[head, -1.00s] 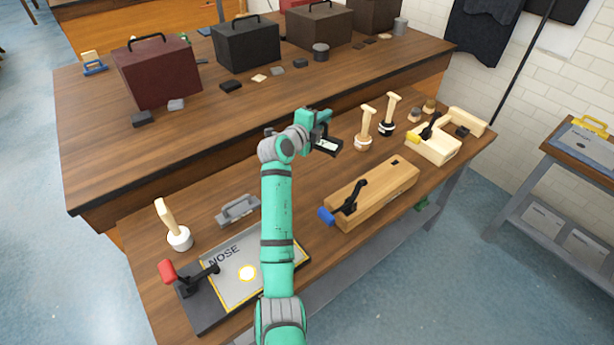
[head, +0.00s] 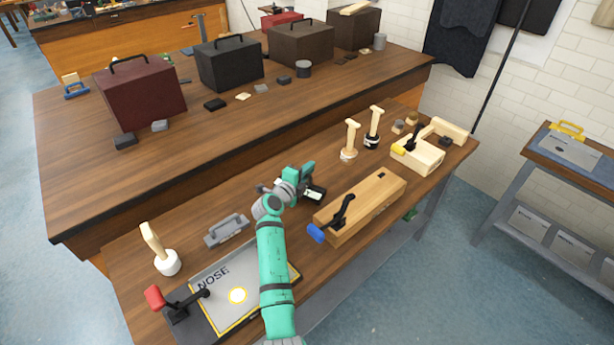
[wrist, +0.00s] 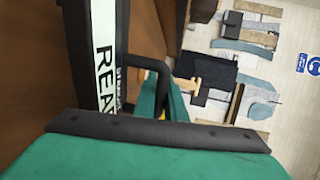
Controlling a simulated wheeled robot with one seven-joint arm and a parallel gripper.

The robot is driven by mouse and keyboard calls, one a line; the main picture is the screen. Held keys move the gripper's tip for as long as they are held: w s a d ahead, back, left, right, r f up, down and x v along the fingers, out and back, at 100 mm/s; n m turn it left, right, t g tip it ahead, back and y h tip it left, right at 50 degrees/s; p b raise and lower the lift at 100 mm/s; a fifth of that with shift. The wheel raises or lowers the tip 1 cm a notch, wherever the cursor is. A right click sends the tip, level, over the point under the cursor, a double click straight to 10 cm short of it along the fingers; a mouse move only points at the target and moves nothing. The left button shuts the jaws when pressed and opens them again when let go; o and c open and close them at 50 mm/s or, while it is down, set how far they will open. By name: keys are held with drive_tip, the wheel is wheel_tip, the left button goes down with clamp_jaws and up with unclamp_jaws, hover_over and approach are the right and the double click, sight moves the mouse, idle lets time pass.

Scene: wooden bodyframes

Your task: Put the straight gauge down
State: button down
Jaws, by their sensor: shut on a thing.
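The straight gauge, as I take the held piece to be, is a dark bar with a pale lettered label (wrist: 104,45) and a black handle (wrist: 158,78) in the wrist view. Only the letters "REA" read clearly. In the head view it shows as a small black and white piece (head: 314,194) at my gripper (head: 299,178). My gripper is shut on it, near the wooden bench (head: 205,210), between the grey handled block and the long wooden block. I cannot tell whether the gauge touches the bench top.
A grey handled block (head: 226,231) lies to the left, beside a tray marked NOSE (head: 215,285) and a white-headed mallet (head: 166,262). A long wooden block with a clamp (head: 365,205) stands to the right. Two mallets (head: 350,143) (head: 373,130) stand behind it.

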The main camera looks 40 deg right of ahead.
drive_tip(key=shift+w+f, duration=0.1)
drive_tip(key=shift+f, duration=1.15)
drive_tip(key=c, duration=1.8)
unclamp_jaws()
drive_tip(key=shift+s, duration=0.2)
drive_tip(key=shift+a, duration=0.1)
